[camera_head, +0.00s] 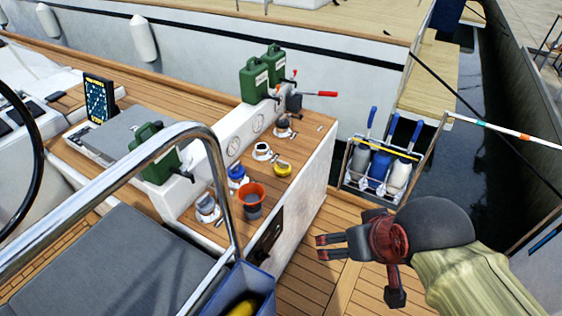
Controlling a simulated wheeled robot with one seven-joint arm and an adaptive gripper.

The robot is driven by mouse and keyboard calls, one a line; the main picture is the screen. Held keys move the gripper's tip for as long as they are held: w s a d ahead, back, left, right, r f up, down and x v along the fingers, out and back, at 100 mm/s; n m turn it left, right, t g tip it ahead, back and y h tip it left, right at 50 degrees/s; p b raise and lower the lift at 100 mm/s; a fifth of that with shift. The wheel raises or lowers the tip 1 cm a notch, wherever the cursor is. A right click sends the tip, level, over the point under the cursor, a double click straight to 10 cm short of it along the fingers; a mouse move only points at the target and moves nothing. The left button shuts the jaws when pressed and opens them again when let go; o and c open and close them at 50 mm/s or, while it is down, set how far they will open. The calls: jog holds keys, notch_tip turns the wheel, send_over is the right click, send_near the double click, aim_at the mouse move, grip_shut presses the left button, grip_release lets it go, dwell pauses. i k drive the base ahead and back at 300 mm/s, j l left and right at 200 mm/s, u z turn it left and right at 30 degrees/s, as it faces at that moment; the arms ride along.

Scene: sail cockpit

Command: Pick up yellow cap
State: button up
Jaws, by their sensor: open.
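A small yellow object (283,169), which looks like the yellow cap, sits on the wooden top of the white console (313,185), near its right edge. A pale piece shows at its left side; whether the two are joined is unclear. My gripper (320,247) is at the lower right, pointing left, with its red-tipped fingers apart and nothing between them. It is beyond the console's right side, in front of and to the right of the yellow object, clearly apart from it.
A blue cap (237,172), an orange cup (250,194) and several small fittings stand near the yellow object. Green cans (254,80) stand behind. A steel rail (222,165) arches in front. A caddy with bottles (378,168) is at right. A blue bin (262,282) holds something yellow.

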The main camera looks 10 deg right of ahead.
aim_at(281, 172)
jog(key=i+l+u, duration=0.15)
jog(key=i+u, duration=0.15)
jog(key=i, duration=0.2)
jog(key=i+l+u, duration=0.3)
jog(key=i, duration=0.15)
